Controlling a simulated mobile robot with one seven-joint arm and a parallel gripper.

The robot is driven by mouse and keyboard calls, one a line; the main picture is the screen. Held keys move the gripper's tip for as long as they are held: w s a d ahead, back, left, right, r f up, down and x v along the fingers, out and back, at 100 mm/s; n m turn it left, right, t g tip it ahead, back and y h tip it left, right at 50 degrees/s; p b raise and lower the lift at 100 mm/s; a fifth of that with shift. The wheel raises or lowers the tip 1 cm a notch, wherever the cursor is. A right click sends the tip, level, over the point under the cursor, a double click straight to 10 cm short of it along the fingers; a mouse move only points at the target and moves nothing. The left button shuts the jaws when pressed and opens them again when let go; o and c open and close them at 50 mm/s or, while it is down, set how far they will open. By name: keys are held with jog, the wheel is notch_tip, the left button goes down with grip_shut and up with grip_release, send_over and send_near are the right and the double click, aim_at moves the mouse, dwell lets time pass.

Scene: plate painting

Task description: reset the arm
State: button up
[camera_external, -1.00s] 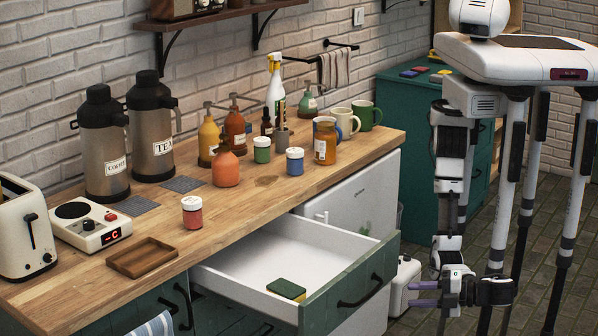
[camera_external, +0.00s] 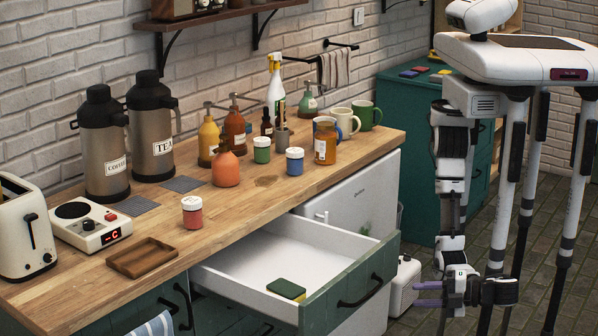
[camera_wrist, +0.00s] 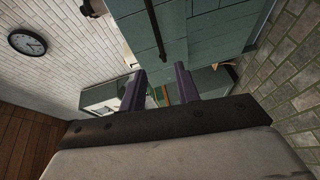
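My gripper (camera_external: 428,294) hangs low beside my body at the right of the external view, to the right of the open drawer and apart from it. Its two purple fingers point left. In the wrist view the fingers of my gripper (camera_wrist: 160,88) stand apart with a gap between them, and nothing is held. My arm hangs down from the shoulder with the forearm bent toward the counter.
The white drawer (camera_external: 240,267) is pulled out and holds a green and yellow sponge (camera_external: 286,289). The wooden counter (camera_external: 120,290) carries jars, bottles, mugs, two flasks, a hot plate and a toaster. A teal cabinet (camera_external: 405,150) stands behind my arm. The tiled floor (camera_external: 415,322) shows around me.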

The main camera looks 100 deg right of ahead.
aim_at(370, 294)
jog(key=shift+w, duration=0.1)
jog(key=shift+p+x, duration=0.95)
jog(key=shift+x, duration=5.75)
jog(key=shift+d, duration=0.1)
jog(key=b+v, duration=0.2)
jog(key=v, duration=1.1)
